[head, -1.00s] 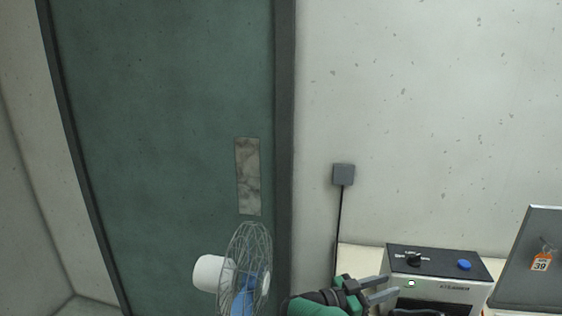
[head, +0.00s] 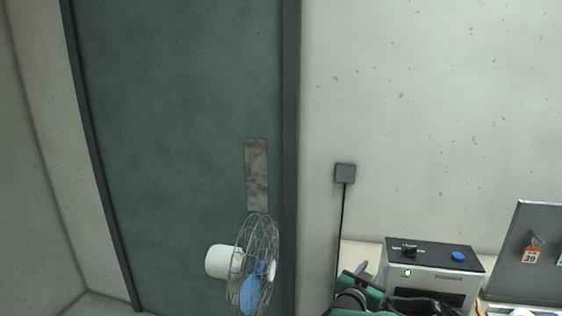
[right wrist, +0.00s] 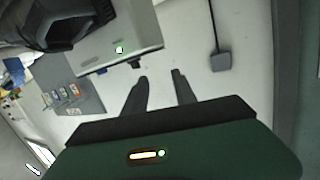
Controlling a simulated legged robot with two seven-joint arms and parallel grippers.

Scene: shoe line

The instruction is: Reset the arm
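My right arm comes in at the bottom of the head view, in front of the steamer box. Its green and black links cover part of the box's lower front. My right gripper (head: 368,270) is small and partly hidden there, left of the box. In the right wrist view, the two dark fingers of the right gripper (right wrist: 160,77) stand apart with nothing between them. Pale wall shows beyond the fingertips. My left gripper is in neither view.
The steamer box (head: 435,257) has a black knob, a blue button and a lit green lamp. A grey board (head: 530,250) with an orange tag stands right of it. A caged fan (head: 254,262) stands left, before a green door (head: 180,130). A wall box (head: 345,173) has a cable.

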